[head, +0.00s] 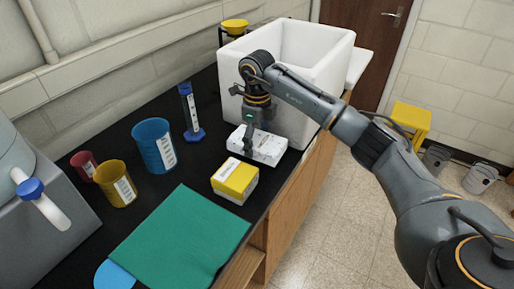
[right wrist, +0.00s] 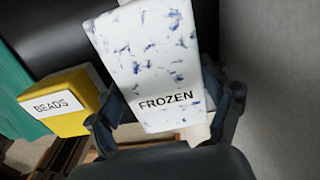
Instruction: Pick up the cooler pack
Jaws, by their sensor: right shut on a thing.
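The cooler pack (head: 268,149) is a flat white block with blue flecks on the black bench top, in front of the white foam box. In the right wrist view the cooler pack (right wrist: 150,65) shows the word FROZEN and lies between the two fingers. My right gripper (head: 250,143) reaches down onto it from above and is shut on it. The right gripper's fingers also show in the right wrist view (right wrist: 166,125), one at each side of the pack. I cannot tell whether the pack is clear of the bench. My left gripper is not in view.
A yellow BEADS box (head: 235,180) stands close in front of the pack. The white foam box (head: 296,88) rises behind it. A blue cylinder (head: 191,112), blue beaker (head: 154,146), yellow beaker (head: 115,183) and green mat (head: 180,240) are on the bench. The floor is at right.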

